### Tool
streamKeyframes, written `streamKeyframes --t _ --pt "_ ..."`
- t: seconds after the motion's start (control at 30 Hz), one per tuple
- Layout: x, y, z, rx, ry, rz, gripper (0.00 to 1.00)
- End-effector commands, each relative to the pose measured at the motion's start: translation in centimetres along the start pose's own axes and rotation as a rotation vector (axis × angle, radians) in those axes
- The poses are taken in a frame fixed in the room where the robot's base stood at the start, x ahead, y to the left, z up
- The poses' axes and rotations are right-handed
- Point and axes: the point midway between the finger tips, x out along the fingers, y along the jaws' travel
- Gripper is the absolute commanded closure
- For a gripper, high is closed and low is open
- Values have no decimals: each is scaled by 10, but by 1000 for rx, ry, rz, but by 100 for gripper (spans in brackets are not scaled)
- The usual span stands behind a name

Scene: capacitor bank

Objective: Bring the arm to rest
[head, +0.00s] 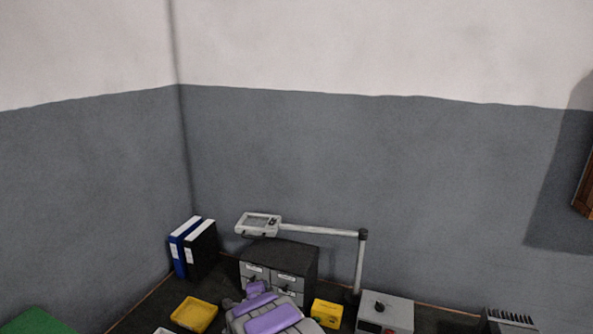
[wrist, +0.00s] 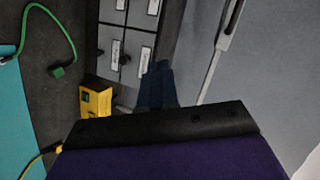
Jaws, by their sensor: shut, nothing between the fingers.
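My arm, grey with purple panels, rises from the bottom middle of the head view. My gripper (head: 257,287) is at its far end, in front of the grey drawer cabinet (head: 279,265) and covering part of its drawers. In the wrist view my gripper (wrist: 159,70) shows as dark blue fingers close together, shut and empty, pointing toward the cabinet (wrist: 128,50). I cannot tell the exact gap between the fingertips and the cabinet. The lower part of my arm is cut off by the frame.
A yellow tray (head: 194,314), binders (head: 193,247), a yellow box (head: 327,313) and a grey device (head: 385,314) stand around my arm. The wrist view shows a green cable (wrist: 66,35) and a teal mat (wrist: 12,110).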

Motion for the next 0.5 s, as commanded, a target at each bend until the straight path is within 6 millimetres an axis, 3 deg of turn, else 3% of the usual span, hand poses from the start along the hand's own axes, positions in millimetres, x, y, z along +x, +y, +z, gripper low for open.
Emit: streamKeyframes --t 0.03,0.23,0.5 --pt "-8 -13 -11 -27 -26 16 100" --pt "-47 -34 -38 -169 -160 116 100" --pt "-121 -38 -72 -379 -339 248 100"
